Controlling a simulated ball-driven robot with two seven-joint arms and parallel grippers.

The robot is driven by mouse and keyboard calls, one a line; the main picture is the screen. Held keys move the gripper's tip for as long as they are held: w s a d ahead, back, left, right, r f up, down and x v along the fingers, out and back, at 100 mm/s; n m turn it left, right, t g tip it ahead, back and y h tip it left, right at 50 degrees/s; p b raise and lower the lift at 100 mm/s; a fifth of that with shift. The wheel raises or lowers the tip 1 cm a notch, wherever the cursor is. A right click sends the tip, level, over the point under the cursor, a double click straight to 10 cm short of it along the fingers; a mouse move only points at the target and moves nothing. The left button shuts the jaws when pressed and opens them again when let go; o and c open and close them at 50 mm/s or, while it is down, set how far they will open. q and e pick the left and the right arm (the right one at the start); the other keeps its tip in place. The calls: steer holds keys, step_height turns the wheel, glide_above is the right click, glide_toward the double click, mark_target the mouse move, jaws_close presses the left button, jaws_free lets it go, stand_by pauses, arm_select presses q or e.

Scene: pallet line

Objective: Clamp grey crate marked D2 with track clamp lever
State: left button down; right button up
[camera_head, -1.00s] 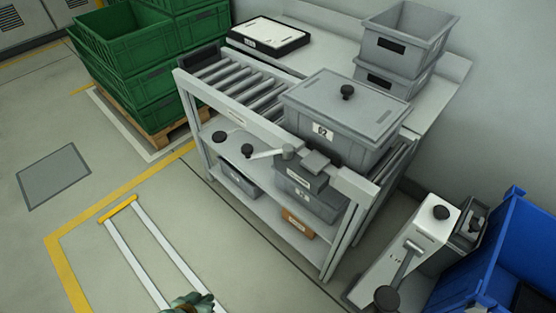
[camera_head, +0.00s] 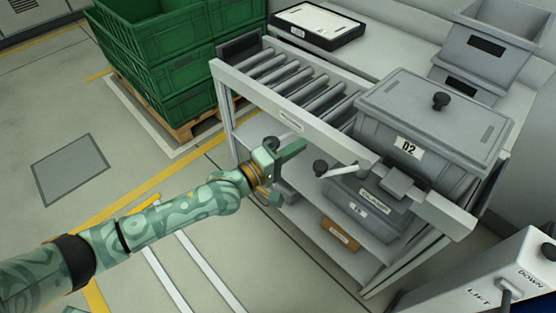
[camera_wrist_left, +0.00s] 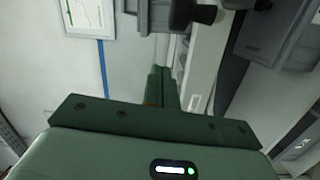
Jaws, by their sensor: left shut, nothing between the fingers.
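The grey crate marked D2 (camera_head: 447,108), lidded with a black knob, sits on the right end of the roller track (camera_head: 305,85). The track clamp lever (camera_head: 345,171) is on the track's front rail below the label. My right gripper is not in view.
Grey bins (camera_head: 367,215) and a brown box (camera_head: 340,234) are on the lower shelf. Stacked green crates (camera_head: 165,60) stand at the left back. A lift control box (camera_head: 515,275) is at lower right. Open floor lies at left.

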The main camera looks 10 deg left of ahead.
arm_select(q)
steer(key=d, duration=0.1)
steer(key=s+d, duration=0.2)
steer(key=shift+s+f+p, duration=0.25)
steer(key=shift+p, duration=0.1)
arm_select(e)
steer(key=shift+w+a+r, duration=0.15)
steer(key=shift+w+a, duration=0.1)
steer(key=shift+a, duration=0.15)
arm_select(q)
steer(key=shift+s, duration=0.1)
